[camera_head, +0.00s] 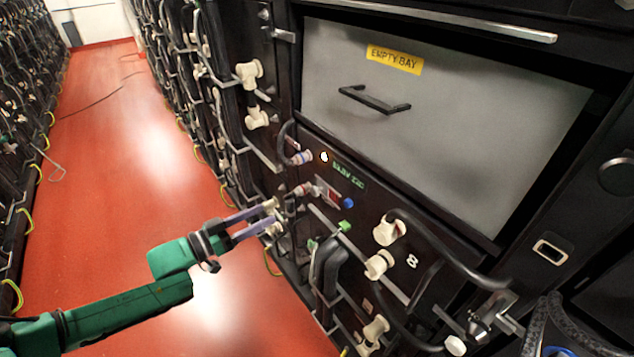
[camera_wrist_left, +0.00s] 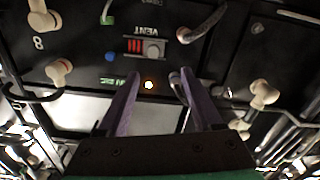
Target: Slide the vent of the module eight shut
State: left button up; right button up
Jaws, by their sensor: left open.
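The vent (camera_head: 325,193) sits on the black front panel of the module marked 8 (camera_head: 412,261), below the grey empty bay. In the left wrist view the vent (camera_wrist_left: 143,47) appears upside down, with red slots showing beside a pale grey slider knob (camera_wrist_left: 154,50). My left gripper (camera_head: 272,216) is open and empty, in front of the panel and to the left of the vent. In the left wrist view its two purple fingers (camera_wrist_left: 159,75) point toward the panel, apart from the vent, with a lit white lamp between them.
A blue button (camera_head: 348,203) and a green tab (camera_head: 345,227) are near the vent. Cream connectors (camera_head: 387,231) and thick black cables (camera_head: 450,253) stick out from the panel. The empty bay cover (camera_head: 450,120) has a black handle. Red floor (camera_head: 130,150) is clear to the left.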

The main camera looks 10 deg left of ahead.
aim_at(313, 192)
pick_arm(q)
jog(key=x, duration=0.8)
jog(key=d+r+b+x, duration=0.1)
jog(key=x, duration=0.3)
jog(key=shift+s+d, duration=0.2)
jog(key=shift+w+d, duration=0.25)
jog(key=shift+w, duration=0.1)
pick_arm(e)
jog(key=shift+s+d+f, duration=0.3)
jog(key=shift+s+f, duration=0.3)
jog(key=shift+s, duration=0.25)
pick_arm(q)
jog(key=shift+c, duration=0.4)
pick_arm(e)
jog(key=shift+s, duration=0.1)
pick_arm(q)
grip_shut()
pick_arm(e)
jog(key=shift+s, duration=0.15)
pick_arm(q)
jog(key=shift+s, duration=0.1)
